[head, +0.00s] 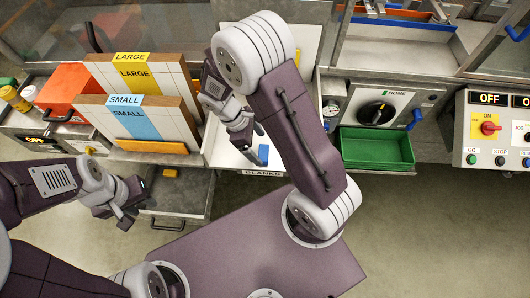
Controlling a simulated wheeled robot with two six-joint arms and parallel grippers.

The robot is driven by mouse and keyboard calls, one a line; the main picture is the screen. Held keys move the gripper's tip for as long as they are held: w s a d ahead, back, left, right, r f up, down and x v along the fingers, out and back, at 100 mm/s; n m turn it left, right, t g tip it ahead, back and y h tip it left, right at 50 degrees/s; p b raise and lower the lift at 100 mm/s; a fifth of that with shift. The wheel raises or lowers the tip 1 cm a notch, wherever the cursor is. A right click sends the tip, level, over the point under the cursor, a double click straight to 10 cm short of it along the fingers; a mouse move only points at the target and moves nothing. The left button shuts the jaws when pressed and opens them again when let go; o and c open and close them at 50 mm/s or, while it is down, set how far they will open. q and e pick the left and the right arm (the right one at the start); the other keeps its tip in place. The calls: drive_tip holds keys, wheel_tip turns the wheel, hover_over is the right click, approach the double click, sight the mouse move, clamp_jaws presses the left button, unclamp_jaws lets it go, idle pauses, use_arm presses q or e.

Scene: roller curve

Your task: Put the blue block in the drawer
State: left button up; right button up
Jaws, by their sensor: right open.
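The blue block (263,154) lies in the white tray (222,155) marked BLANKS. My right gripper (246,141) is open, just above and left of the block, with nothing visible between its fingers.
Upright boards marked LARGE (138,78) and SMALL (136,121) stand left of the tray. An orange box (72,90) is further left. A green bin (376,149) sits below a dial panel (376,108) on the right. A button panel (493,130) is at far right.

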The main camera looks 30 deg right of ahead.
sight(262, 152)
drive_tip(key=x, duration=0.3)
drive_tip(key=shift+a+f, duration=0.15)
drive_tip(key=shift+f, duration=0.45)
drive_tip(key=shift+s+d, duration=0.1)
drive_tip(key=shift+d, duration=0.15)
drive_tip(key=c, duration=0.6)
drive_tip(key=shift+a, duration=0.1)
drive_tip(key=c, duration=1)
drive_tip(key=shift+c, duration=0.2)
drive_tip(key=shift+r, duration=0.45)
drive_tip(key=r, duration=0.4)
drive_tip(key=shift+s+a, duration=0.1)
drive_tip(key=shift+s, duration=0.3)
drive_tip(key=s+a+r, duration=0.1)
drive_tip(key=s+r, duration=0.5)
drive_tip(key=s, duration=0.4)
drive_tip(key=shift+s, duration=0.4)
